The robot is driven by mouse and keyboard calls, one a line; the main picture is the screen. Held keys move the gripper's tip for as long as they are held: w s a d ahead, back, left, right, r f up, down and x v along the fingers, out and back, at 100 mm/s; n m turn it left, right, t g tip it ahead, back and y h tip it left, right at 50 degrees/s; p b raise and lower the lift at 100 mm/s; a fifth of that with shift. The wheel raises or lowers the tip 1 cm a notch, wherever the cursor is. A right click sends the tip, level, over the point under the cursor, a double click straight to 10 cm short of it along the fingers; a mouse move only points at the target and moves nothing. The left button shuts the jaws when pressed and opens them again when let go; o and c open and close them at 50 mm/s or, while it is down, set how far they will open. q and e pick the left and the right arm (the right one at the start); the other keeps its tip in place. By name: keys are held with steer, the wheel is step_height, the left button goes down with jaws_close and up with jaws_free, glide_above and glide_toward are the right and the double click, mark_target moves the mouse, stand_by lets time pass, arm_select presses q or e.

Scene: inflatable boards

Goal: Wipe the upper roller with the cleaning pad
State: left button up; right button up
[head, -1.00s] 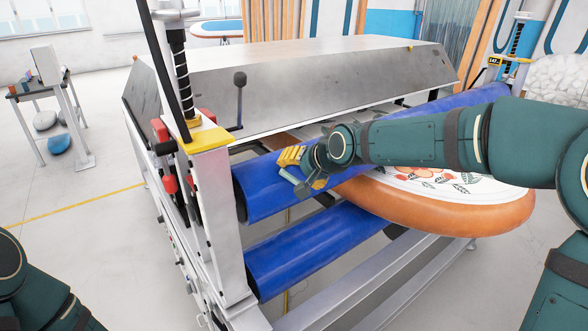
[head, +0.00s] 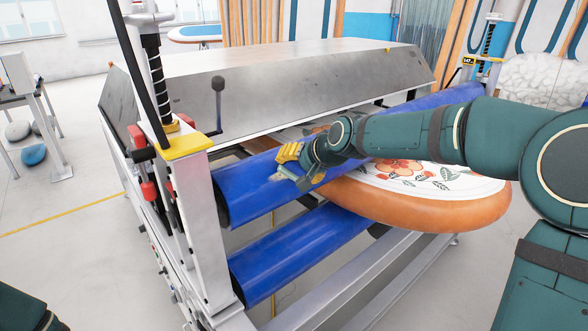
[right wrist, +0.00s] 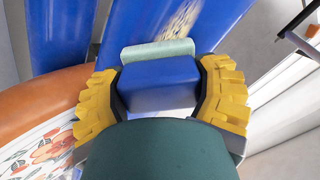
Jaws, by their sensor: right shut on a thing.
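The upper roller (head: 243,190) is a long blue cylinder across the front of the machine. A pale yellowish smear (right wrist: 182,18) shows on it in the right wrist view, just beyond the pad. My right gripper (head: 297,165) has yellow fingers and is shut on the blue block of the cleaning pad (right wrist: 158,85). The pad's pale green face layer (right wrist: 158,50) is turned toward the upper roller. The pad is at the roller's front; I cannot tell whether it touches. My left gripper is out of view.
The lower blue roller (head: 300,250) lies below. An orange-edged inflatable board (head: 425,208) sticks out between the rollers, to the right of my gripper. The machine's post (head: 205,230) with a yellow top stands at the left.

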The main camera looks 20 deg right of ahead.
mark_target(267, 180)
steer(key=shift+w+d+f+b, duration=0.1)
steer(key=shift+w+d+b, duration=0.2)
steer(key=shift+d, duration=0.65)
steer(key=shift+w+d+r+b, duration=0.1)
steer(key=shift+w+d, duration=0.25)
steer(key=shift+d, duration=0.55)
steer(key=shift+w+d+f+b, duration=0.15)
steer(key=shift+w+d, duration=0.2)
steer(key=shift+d, duration=0.6)
